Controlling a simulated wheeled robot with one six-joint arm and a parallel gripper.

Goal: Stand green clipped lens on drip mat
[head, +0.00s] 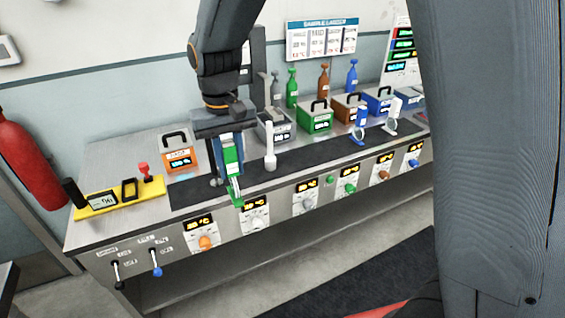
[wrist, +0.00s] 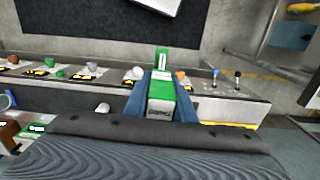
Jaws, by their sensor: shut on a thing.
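My gripper (head: 231,165) hangs over the left part of the counter with its blue fingers shut on the green clipped lens (head: 235,188). The lens points downward, and its lower end shows in front of the counter's front edge in the head view. In the wrist view the green lens (wrist: 162,92) sits between the two blue fingers, with a pale label on its near part. The drip mat (head: 310,153) is a long dark strip along the counter top. I cannot tell whether the lens touches anything; the gripper hides part of the mat's left end.
A white upright piece (head: 269,150) stands on the mat just right of my gripper. A blue piece (head: 360,126) and another white one (head: 392,117) stand farther right. An orange box (head: 178,155) and a yellow tray (head: 108,202) lie left; a green box (head: 315,119) is behind.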

